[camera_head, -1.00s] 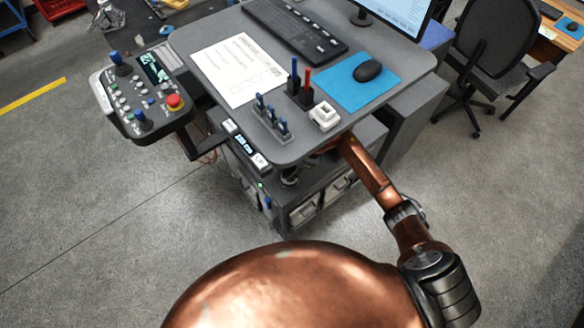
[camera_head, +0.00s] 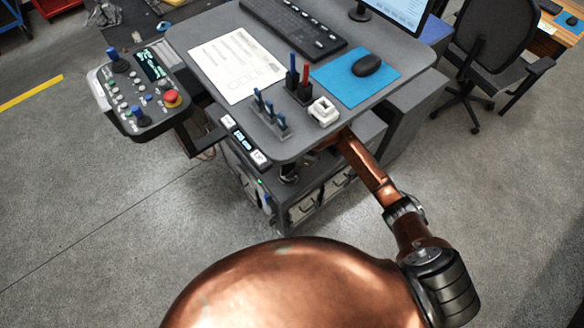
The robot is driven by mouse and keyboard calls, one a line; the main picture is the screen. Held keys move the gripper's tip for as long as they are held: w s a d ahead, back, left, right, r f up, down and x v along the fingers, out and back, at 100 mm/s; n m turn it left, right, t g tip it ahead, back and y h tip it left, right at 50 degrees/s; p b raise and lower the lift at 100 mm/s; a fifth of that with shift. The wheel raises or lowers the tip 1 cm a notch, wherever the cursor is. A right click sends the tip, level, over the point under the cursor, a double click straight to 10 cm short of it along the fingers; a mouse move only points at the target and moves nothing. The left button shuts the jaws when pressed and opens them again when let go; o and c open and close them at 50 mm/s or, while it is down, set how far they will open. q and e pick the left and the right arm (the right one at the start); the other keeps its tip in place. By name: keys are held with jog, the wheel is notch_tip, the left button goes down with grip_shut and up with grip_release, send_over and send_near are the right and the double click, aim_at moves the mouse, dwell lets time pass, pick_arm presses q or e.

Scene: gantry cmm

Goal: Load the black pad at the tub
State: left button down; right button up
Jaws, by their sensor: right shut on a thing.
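I can make out neither a black pad nor a tub in the head view. My right arm (camera_head: 372,172) reaches up from the lower right and passes under the front right edge of the grey desk (camera_head: 300,150). The desk hides its end, so the right gripper and anything in it are out of sight. My left arm and left gripper do not show.
The desk carries a keyboard (camera_head: 292,28), a paper sheet (camera_head: 238,65), a blue mouse pad (camera_head: 340,82) with a black mouse (camera_head: 366,64), pen holders and a small white block (camera_head: 323,110). A control panel (camera_head: 140,92) juts out left. Open floor (camera_head: 80,190) lies left.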

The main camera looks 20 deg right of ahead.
jog(key=shift+f+b, duration=0.4)
jog(key=shift+f, duration=0.1)
dwell(1.3)
